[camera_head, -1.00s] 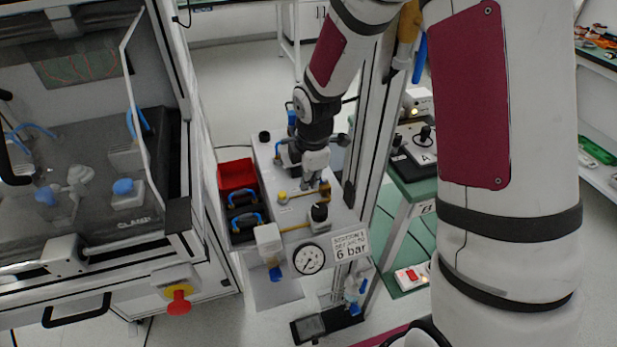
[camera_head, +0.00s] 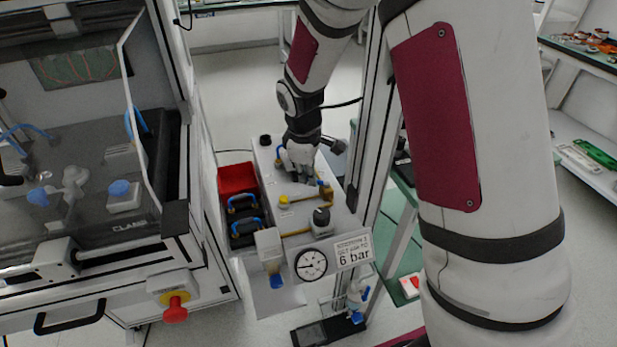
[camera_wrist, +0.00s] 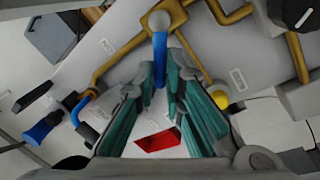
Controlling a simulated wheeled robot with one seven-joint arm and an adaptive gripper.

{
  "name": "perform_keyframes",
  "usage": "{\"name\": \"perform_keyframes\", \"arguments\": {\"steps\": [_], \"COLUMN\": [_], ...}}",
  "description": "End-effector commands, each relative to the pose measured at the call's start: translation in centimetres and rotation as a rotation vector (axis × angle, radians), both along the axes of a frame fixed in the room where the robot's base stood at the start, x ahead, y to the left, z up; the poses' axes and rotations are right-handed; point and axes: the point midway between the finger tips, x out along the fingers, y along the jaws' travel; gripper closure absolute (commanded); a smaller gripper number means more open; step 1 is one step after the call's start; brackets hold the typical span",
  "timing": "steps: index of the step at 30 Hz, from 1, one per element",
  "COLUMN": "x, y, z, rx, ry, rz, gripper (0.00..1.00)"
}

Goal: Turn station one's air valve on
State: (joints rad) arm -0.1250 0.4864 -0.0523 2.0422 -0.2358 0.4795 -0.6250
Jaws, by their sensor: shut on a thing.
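In the wrist view, a blue valve lever (camera_wrist: 159,58) runs from a round grey pivot (camera_wrist: 159,20) on the brass pipe (camera_wrist: 123,58) straight down the picture, at an angle to the pipe. My gripper (camera_wrist: 160,78) has its teal-padded fingers on either side of the lever's free end, shut on it. In the head view my gripper (camera_head: 304,172) reaches down onto the grey station panel (camera_head: 262,152), behind the brass piping; the lever is hidden there by my gripper. The gauge (camera_head: 311,264) and the "6 bar" sign (camera_head: 355,250) stand at the panel's front edge.
A yellow knob (camera_head: 283,200) and a black knob (camera_head: 322,217) sit close in front of my gripper. A metal post stands right. The glazed enclosure with a red stop button (camera_head: 175,308) is at far left.

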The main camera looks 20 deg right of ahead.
Motion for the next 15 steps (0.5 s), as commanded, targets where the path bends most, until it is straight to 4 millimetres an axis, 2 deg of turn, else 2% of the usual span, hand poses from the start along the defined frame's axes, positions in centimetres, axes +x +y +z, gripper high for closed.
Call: {"name": "perform_keyframes", "arguments": {"steps": [15], "x": [1.6], "y": [-1.6], "z": [0.1], "rx": [-0.001], "ry": [0.0], "rz": [-0.49], "gripper": [1.0]}}
